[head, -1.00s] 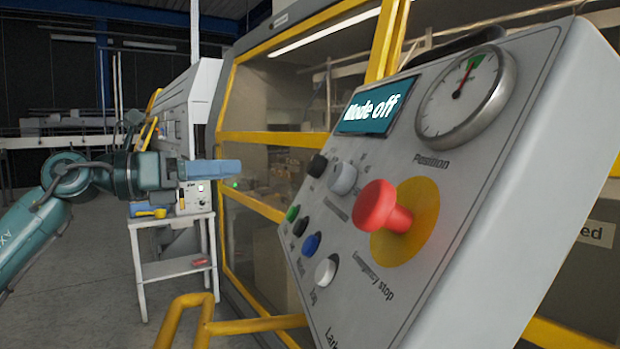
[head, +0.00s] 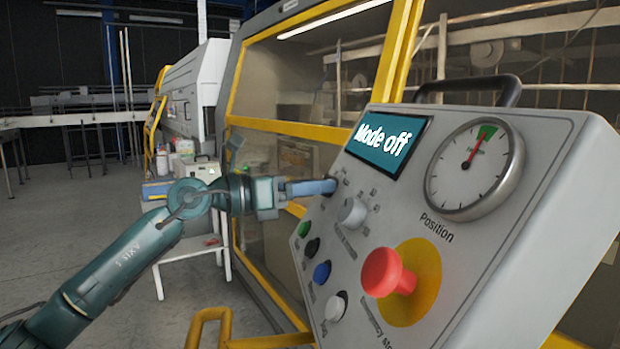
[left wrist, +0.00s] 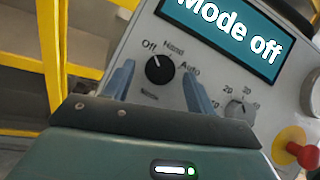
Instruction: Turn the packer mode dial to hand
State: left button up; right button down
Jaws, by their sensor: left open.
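The black mode dial (left wrist: 160,69) is on the grey control panel (head: 490,262), below the teal screen (head: 388,148) reading "Mode off". In the left wrist view, labels Off, Hand and Auto surround it, and its white mark points toward Off. My left gripper (head: 330,187) reaches the panel's left side. In the left wrist view its blue fingers (left wrist: 158,88) stand open on both sides of the dial, apart from it. In the head view the fingers largely hide the dial. My right gripper is not in view.
A grey knob (head: 352,212) sits right of the dial. The red emergency stop (head: 388,272) sticks out lower right. Green, black, blue and white buttons line the panel's lower left. A yellow rail (head: 210,322) is below, and a yellow-framed machine enclosure stands behind.

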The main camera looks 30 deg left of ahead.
pick_arm(q)
jog(key=c, duration=1)
jog(key=shift+f, duration=0.1)
